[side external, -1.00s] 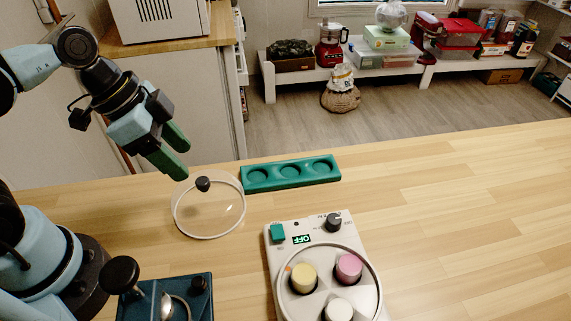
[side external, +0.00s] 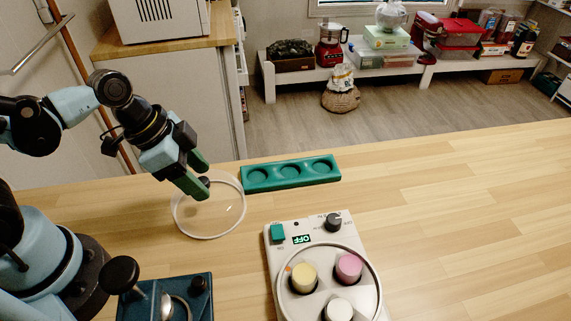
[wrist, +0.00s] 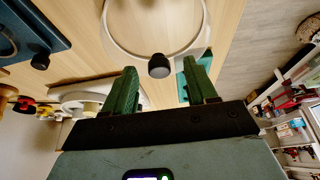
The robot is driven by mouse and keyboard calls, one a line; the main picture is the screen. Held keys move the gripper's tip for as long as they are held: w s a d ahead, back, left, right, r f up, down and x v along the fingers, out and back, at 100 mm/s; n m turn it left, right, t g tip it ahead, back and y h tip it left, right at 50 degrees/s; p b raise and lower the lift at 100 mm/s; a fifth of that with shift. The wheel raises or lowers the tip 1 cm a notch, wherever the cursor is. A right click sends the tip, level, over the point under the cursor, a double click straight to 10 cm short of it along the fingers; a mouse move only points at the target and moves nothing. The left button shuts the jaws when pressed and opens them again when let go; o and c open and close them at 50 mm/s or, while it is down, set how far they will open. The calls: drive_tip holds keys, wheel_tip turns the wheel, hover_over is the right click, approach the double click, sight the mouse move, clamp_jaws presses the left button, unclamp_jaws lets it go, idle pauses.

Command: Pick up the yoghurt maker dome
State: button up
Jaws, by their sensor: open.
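The yoghurt maker dome (side external: 222,222) is a clear round lid with a pale rim and a black knob (side external: 205,183), resting on the wooden counter left of the yoghurt maker (side external: 333,227). My gripper (side external: 202,178) has green fingers and is open. In the side view its fingertips are at the dome's knob, one in front of it and one behind. In the wrist view the knob (wrist: 159,66) shows just beyond and between the spread fingers (wrist: 164,80), with the dome's rim (wrist: 112,42) past it. I cannot tell whether either finger touches the knob.
A green tray with three round wells (side external: 250,184) lies just right of the dome. The yoghurt maker holds yellow, pink and white-lidded jars and reads OFF. A dark blue appliance (side external: 190,287) stands at the front left. The counter's right side is clear.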

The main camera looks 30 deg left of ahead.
drive_tip(key=shift+f, duration=0.2)
clamp_jaws()
idle(0.3)
